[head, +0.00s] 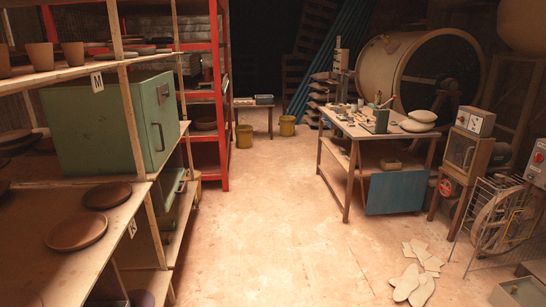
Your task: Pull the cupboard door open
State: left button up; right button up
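A green metal cupboard (92,128) stands on the wooden shelf at the left. Its door (152,112) faces right, toward the aisle, and looks shut. A dark upright bar handle (161,137) is on the door, and a small dark plate (162,94) sits above it. A second, lower green box (174,190) with a handle shows partly behind the shelf posts. Neither of my grippers is in view.
A wooden shelf post (131,120) stands before the cupboard's near side. Brown plates (76,231) lie on the lower shelf. The floor (255,220) in the aisle is clear. A workbench (375,133) stands right of it, with broken pale pieces (415,285) on the floor nearer me.

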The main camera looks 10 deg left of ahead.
aim_at(162, 122)
jog(key=i+j+u, duration=0.35)
jog(key=i+u, duration=1)
jog(key=l+u, duration=0.1)
jog(key=u, duration=0.15)
